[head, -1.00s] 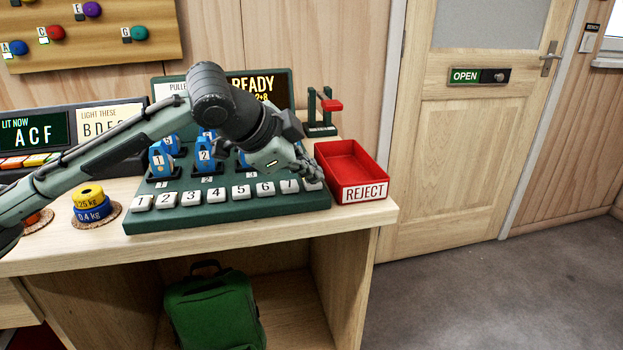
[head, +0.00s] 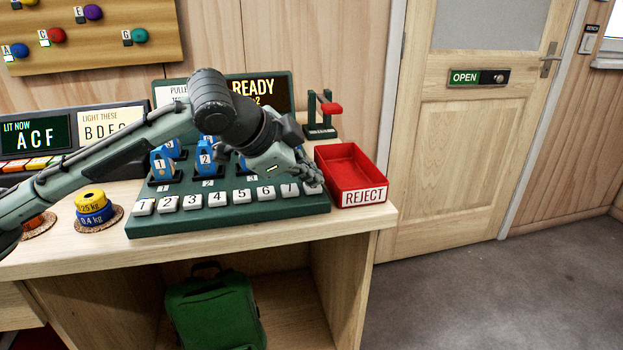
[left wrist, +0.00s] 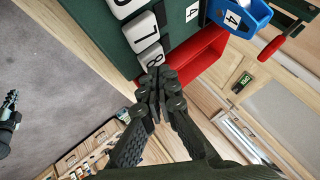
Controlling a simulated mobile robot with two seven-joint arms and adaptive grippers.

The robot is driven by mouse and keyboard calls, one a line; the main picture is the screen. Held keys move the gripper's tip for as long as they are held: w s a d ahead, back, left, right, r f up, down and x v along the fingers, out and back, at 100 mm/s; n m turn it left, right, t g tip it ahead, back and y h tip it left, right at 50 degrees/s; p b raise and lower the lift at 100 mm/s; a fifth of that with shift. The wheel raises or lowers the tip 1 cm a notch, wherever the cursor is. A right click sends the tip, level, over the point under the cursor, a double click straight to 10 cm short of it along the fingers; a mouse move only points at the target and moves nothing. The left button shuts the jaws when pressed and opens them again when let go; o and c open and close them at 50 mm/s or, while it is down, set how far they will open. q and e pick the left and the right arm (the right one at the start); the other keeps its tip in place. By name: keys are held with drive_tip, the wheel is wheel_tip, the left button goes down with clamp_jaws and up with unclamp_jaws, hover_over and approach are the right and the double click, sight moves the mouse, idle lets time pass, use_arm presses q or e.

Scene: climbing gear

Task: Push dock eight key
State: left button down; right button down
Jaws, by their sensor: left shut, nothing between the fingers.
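The white eight key (left wrist: 151,57) is at the end of the key row, beside the seven key, in the left wrist view. In the head view my left gripper (head: 312,181) is over that end of the row and mostly hides the key. In the left wrist view the closed fingertips (left wrist: 160,83) are right at the key's edge; I cannot tell whether they press it. The left gripper is shut and empty. The green dock board (head: 230,217) carries the keys and several numbered blue devices (head: 163,163).
A red REJECT tray (head: 350,172) stands just right of the board. A dark screen reading READY (head: 258,90) stands behind, partly hidden by my arm. Yellow and blue weights (head: 93,207) stand at left. A green bag (head: 214,310) is under the counter.

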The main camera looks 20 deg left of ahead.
sight(311, 190)
use_arm(q)
drive_tip(key=shift+r, duration=0.35)
drive_tip(key=shift+r+p, duration=0.4)
drive_tip(key=shift+r, duration=2.6)
